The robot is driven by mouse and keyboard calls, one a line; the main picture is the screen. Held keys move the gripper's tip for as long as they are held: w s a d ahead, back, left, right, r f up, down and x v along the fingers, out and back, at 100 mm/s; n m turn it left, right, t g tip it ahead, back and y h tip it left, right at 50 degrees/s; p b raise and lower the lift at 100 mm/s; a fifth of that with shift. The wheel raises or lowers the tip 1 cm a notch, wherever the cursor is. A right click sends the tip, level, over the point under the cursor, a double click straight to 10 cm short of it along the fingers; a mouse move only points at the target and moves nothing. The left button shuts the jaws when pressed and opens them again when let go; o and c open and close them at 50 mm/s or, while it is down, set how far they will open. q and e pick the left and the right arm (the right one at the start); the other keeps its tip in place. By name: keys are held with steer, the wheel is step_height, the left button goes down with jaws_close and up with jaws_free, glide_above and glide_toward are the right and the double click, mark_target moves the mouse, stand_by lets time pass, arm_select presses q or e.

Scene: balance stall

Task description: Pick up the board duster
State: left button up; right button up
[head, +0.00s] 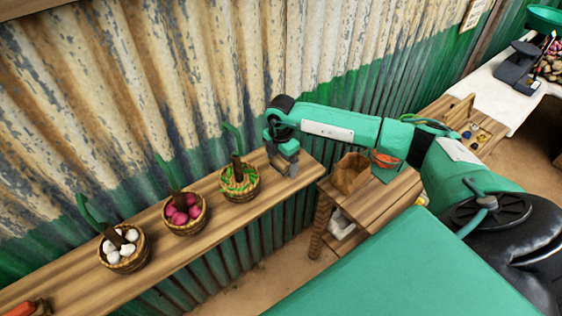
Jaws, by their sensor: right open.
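My right gripper (284,164) is at the right end of the long wooden shelf, fingers pointing down close to the shelf top. It is open, and I see nothing held in it. I cannot clearly make out a board duster; the gripper covers part of the shelf end. A reddish-orange object (27,308) on the shelf is cut off at the lower left corner, and I cannot tell what it is. My left gripper is not in view.
Three baskets stand on the shelf: white items (122,252), pink items (186,213) and green-orange items (240,183). A corrugated wall (170,80) rises behind. A brown box (350,173) sits on a small wooden stand to the right. A white-topped table (490,85) holds a scale.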

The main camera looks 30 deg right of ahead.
mark_target(281, 159)
steer(key=c, duration=1.1)
steer(key=shift+r, duration=0.1)
steer(key=shift+r+b, duration=0.35)
steer(key=shift+r, duration=0.2)
steer(key=shift+r+b, duration=2.65)
steer(key=shift+r, duration=6.75)
